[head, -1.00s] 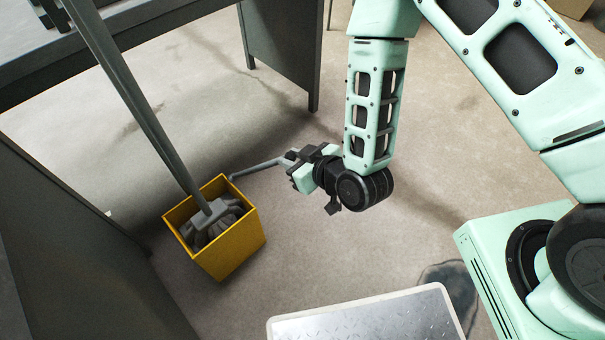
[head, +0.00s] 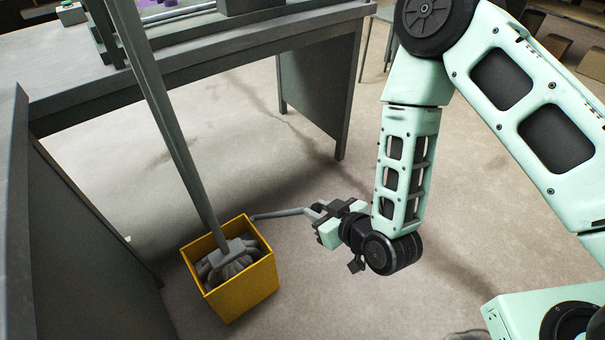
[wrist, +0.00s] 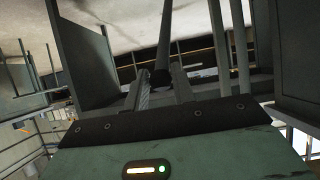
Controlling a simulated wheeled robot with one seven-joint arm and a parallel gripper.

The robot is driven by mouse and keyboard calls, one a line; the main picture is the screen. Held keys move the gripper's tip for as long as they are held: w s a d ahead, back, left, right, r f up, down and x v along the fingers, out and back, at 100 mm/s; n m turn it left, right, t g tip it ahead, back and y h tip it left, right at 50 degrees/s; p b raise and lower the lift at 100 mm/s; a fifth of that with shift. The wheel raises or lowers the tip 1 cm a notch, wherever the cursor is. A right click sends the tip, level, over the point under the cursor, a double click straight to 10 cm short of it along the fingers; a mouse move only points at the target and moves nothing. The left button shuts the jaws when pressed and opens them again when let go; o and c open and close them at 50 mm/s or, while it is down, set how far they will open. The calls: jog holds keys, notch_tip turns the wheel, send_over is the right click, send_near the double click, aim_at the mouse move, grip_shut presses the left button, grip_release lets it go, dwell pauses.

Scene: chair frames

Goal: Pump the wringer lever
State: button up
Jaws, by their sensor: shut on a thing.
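The yellow wringer bucket (head: 241,292) stands on the floor at lower left in the head view. A grey mop head (head: 232,262) sits inside it, and its long handle (head: 172,125) leans up and left. The grey wringer lever (head: 280,214) runs from the bucket's back rim to the right, nearly level. My gripper (head: 316,211) is shut on the lever's far end, to the right of the bucket and apart from it. In the wrist view, my gripper's fingers (wrist: 158,90) close around a dark rod, likely the lever; the exact contact is hard to see.
A grey workbench (head: 205,60) with side panels (head: 318,95) stands behind the bucket. A dark panel (head: 85,235) stands close on its left. The floor (head: 320,290) in front of and right of the bucket is clear.

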jog(key=w+a+r+p, duration=0.4)
jog(key=w+a+r, duration=0.1)
jog(key=w, duration=0.3)
jog(key=shift+a+r+p, duration=0.15)
jog(key=shift+r+p, duration=0.15)
jog(key=shift+r, duration=0.45)
jog(key=o, duration=0.9)
jog(key=shift+f, duration=0.1)
jog(key=shift+s, duration=0.1)
jog(key=p+v, duration=1)
jog(key=v, duration=0.7)
jog(key=shift+s, duration=0.1)
